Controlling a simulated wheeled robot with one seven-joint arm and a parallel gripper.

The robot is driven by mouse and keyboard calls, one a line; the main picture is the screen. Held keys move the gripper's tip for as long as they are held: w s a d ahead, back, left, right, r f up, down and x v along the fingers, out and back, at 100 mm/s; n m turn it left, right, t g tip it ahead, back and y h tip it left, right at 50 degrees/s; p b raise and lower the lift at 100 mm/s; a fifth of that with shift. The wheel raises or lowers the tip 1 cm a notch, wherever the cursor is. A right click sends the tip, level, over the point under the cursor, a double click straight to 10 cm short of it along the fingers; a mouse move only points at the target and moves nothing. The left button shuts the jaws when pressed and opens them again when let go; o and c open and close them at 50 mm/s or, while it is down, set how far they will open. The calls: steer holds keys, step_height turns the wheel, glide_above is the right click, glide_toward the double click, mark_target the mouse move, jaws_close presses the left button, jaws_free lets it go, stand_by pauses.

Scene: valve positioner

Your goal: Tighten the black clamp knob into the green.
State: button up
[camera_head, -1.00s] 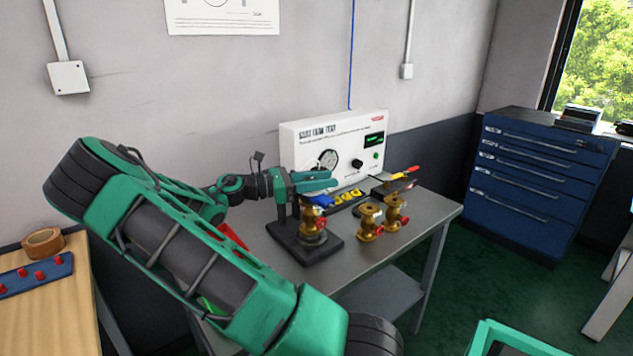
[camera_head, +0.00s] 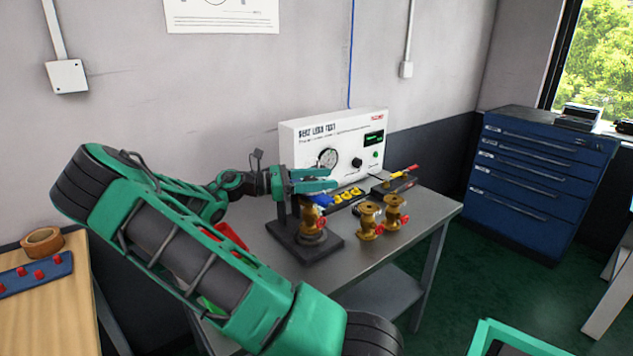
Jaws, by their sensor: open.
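My gripper (camera_head: 334,179) is in front of the white test panel (camera_head: 310,138), above the clamp stand, with its green fingers apart and pointing right. I see nothing between them. The clamp stand (camera_head: 300,252) has a dark base and an upright post on the grey bench. The black clamp knob cannot be made out; my gripper covers the top of the stand. A black knob (camera_head: 357,163) and a round gauge (camera_head: 328,158) show on the panel. No green clamp marking can be made out.
Two more brass valves (camera_head: 369,219) (camera_head: 396,210) stand on the bench (camera_head: 425,214), right of the stand. A dark tray (camera_head: 393,186) with a red-and-yellow tool and a row of yellow pieces (camera_head: 347,197) lie near the panel. The bench's front right is clear.

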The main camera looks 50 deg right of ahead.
steer(key=v, duration=1.1)
steer(key=shift+f, duration=0.15)
stand_by(0.3)
